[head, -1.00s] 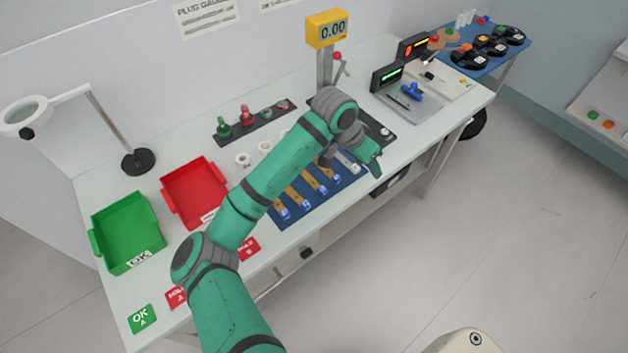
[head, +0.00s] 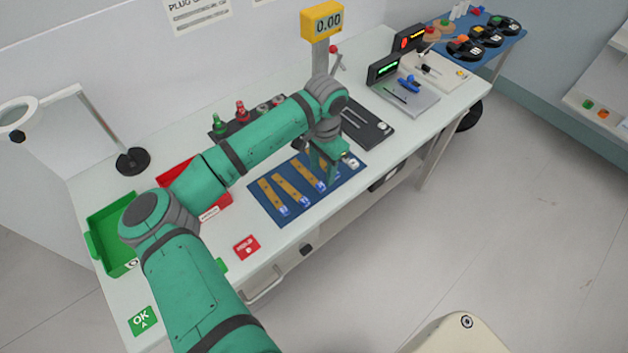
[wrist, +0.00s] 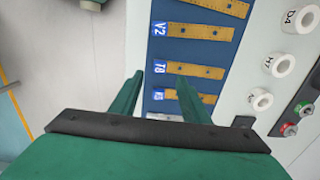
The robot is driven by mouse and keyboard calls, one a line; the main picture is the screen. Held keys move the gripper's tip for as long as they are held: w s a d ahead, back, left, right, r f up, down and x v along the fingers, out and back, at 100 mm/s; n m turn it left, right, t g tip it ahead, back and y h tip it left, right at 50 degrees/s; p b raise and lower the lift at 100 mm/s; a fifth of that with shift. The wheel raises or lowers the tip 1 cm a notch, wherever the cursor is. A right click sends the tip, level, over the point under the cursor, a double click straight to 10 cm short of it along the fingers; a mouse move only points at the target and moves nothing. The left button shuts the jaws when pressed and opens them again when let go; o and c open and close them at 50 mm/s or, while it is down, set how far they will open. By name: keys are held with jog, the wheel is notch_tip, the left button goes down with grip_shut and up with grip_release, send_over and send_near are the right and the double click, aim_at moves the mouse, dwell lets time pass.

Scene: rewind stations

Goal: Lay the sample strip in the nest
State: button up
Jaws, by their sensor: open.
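Several tan strips with blue-and-white end labels lie side by side on a blue mat (head: 262,208) at the table's front. In the wrist view the labels include V2, T8 and one that looks like K5. My gripper (wrist: 160,79) is open and empty, pointing down over the mat, with its fingers around the label end of the T8 strip (wrist: 200,71). The V2 strip (wrist: 200,31) lies beyond it. In the head view my gripper (head: 328,172) partly hides the right-hand strips. A black slotted plate (head: 372,128) lies beneath the yellow gauge; I cannot tell if it is the nest.
The yellow gauge (head: 322,20) stands behind the mat. Red (head: 178,172) and green (head: 103,218) bins are at left, partly behind my arm. White rings (wrist: 298,20) stand beside the mat. A grey plate with a display (head: 410,97) is to the right.

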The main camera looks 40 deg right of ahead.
aim_at(320, 184)
jog(key=f, duration=0.4)
jog(key=shift+s+a, duration=0.15)
jog(key=shift+a, duration=0.15)
jog(key=shift+f, duration=0.6)
jog(key=shift+w, duration=0.2)
grip_shut()
